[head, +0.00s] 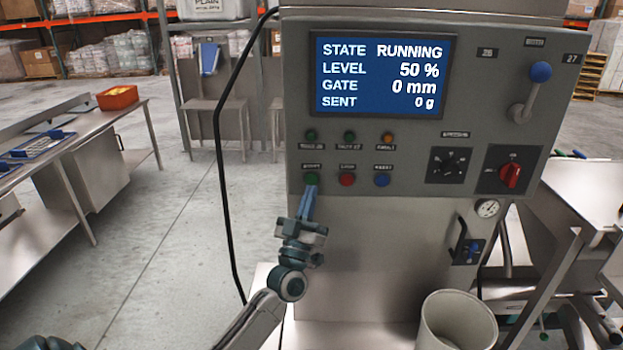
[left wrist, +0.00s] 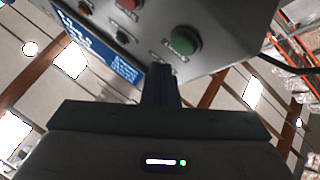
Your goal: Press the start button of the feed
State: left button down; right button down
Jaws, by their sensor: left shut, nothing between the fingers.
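The green start button (head: 311,179) is the left one of the lower row on the grey control panel (head: 400,110); it also shows in the left wrist view (left wrist: 185,41). My left gripper (head: 309,190) is shut and empty, its blue fingertips pointing up just below the green button. In the left wrist view the shut fingers (left wrist: 161,75) end near the panel; whether they touch the button I cannot tell. The display (head: 381,75) reads STATE RUNNING, LEVEL 50 %, GATE 0 mm, SENT 0 g. My right gripper is not in view.
A red button (head: 347,179) and a blue button (head: 382,180) sit right of the green one. A black cable (head: 222,160) hangs left. A white bin (head: 457,322) stands below.

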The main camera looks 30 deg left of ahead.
pick_arm(q)
jog(key=shift+s+d+p, duration=0.25)
jog(key=shift+s+d, duration=0.25)
jog(key=shift+s, duration=0.3)
jog(key=shift+s+d+p, duration=0.2)
jog(key=shift+s+d, duration=0.25)
jog(key=shift+s, duration=0.3)
